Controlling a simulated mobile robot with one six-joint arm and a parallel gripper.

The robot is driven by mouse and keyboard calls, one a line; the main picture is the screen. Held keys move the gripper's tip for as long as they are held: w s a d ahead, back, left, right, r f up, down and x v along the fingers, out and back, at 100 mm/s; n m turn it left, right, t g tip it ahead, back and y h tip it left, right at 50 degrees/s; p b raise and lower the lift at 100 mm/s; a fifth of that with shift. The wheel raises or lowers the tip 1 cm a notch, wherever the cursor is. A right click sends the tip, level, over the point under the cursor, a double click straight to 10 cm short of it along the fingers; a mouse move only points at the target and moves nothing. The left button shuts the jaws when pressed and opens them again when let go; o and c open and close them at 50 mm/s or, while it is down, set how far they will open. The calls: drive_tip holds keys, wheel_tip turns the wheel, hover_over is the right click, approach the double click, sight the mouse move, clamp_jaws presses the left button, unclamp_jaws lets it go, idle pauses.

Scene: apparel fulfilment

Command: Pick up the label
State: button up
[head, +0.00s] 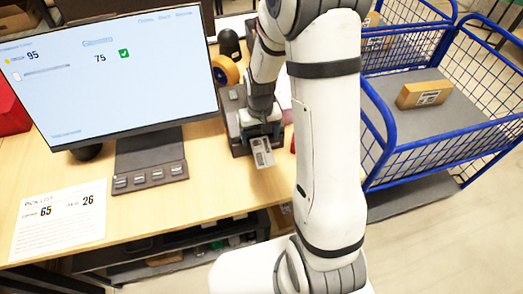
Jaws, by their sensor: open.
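My gripper (262,152) hangs over the right part of the wooden desk, in front of a dark desktop device (234,108) that looks like a label printer. Its grey slotted fingers point down toward the front edge of the desk. The fingers overlap in this view, so the gap between them is hard to see. I see nothing held in them. I cannot make out a label for certain; the front of the device is partly hidden behind my gripper and wrist.
A monitor (120,75) stands on the desk (200,190) at left, with a printed pick list (60,222) in front. A tape roll (224,72) sits behind the device. A blue wire cart (385,150) holding a cardboard box (423,94) stands at right, beyond my arm.

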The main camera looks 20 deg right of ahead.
wheel_tip(320, 180, down, 2)
drive_tip(key=shift+f, duration=0.2)
drive_tip(key=shift+c, duration=0.6)
drive_tip(key=c, duration=0.6)
